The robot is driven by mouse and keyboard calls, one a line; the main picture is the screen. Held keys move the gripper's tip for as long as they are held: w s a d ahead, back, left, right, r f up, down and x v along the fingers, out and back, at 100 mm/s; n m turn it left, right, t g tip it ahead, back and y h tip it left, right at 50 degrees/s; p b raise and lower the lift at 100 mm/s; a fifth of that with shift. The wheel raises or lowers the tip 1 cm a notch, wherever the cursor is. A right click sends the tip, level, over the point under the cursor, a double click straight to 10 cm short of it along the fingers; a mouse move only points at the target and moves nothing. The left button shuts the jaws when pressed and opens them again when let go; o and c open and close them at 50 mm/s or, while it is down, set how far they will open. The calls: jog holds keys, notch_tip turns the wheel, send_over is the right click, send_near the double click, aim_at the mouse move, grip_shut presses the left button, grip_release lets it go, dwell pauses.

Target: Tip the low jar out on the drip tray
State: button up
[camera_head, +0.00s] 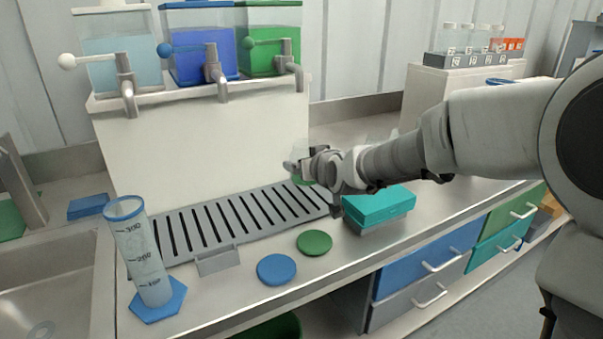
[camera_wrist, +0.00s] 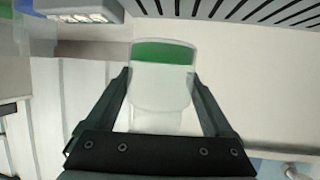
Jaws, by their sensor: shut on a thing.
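The low jar (camera_head: 301,163) is small and clear, with green at its lower end in the head view. It also shows in the wrist view (camera_wrist: 160,85), between my two fingers, with a green band at the end away from the palm. My gripper (camera_head: 312,167) is shut on it and holds it by the right end of the drip tray (camera_head: 215,247). The tray is grey and slotted, and lies on the counter below the dispensers. Its slots also show along the top of the wrist view. My gripper partly hides the jar in the head view, so its exact tilt is unclear.
A teal box (camera_head: 378,207) sits just below my arm. A blue disc (camera_head: 276,269) and a green disc (camera_head: 314,242) lie in front of the tray. A tall measuring cylinder (camera_head: 139,255) stands at the left. Dispenser taps (camera_head: 215,73) overhang from the raised ledge behind.

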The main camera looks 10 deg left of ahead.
jog(key=shift+s+a+r, duration=0.1)
jog(key=shift+a, duration=0.05)
jog(key=shift+a+m+p, duration=0.1)
jog(key=shift+m+p, duration=0.2)
jog(key=shift+p, duration=0.5)
